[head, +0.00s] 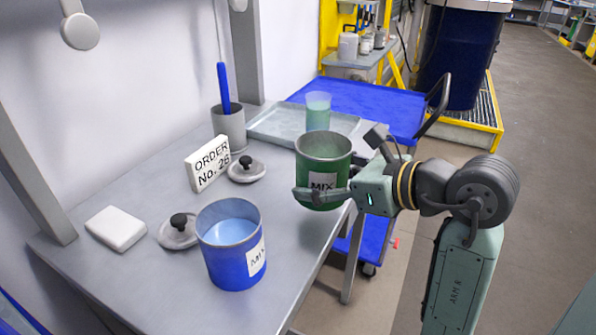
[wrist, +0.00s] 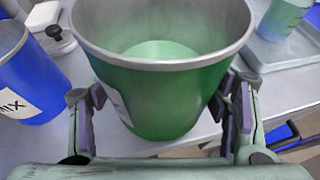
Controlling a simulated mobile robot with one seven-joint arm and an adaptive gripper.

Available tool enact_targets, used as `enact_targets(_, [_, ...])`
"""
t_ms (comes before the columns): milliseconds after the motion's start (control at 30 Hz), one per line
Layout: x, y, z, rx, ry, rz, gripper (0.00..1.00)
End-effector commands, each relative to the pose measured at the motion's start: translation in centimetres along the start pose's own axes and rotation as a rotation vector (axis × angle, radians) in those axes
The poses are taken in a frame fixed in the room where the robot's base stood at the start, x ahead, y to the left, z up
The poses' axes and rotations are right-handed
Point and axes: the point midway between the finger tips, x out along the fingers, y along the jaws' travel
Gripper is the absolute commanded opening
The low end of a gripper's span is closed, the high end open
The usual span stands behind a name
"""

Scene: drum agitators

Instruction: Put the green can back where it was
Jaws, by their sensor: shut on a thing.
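The green can (head: 323,160) is open at the top, carries a MIX label and stands upright in my gripper (head: 322,196). My gripper is shut around its sides near the table's right edge. In the wrist view the green can (wrist: 160,95) fills the middle, with a finger on each side and pale green liquid inside. I cannot tell whether its base touches the table. The grey table (head: 180,290) is partly hidden behind it.
A blue can (head: 233,262) with light blue liquid stands at the front. Two lids (head: 246,170) (head: 179,232), an ORDER No. 26 sign (head: 208,163), a white block (head: 116,228) and a grey cup (head: 229,127) stand nearby. A tray (head: 270,128) with a clear green beaker (head: 318,112) lies behind.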

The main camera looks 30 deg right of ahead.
Motion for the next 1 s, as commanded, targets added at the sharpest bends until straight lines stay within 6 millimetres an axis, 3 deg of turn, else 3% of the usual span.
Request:
enact_targets(100, [2.7, -0.7, 1.3, 0.001, -0.001, 0.005, 0.24])
enact_targets(300, [5.8, -1.5, 2.0, 0.000, -0.001, 0.002, 0.24])
enact_targets(467, [6.5, -1.8, 1.8, 0.002, -0.001, -0.001, 0.24])
enact_targets(800, [7.7, -1.7, -1.1, 0.002, -0.001, 0.000, 0.24])
enact_targets(1000, [7.7, -1.7, -1.2, -0.001, -0.001, -0.001, 0.24])
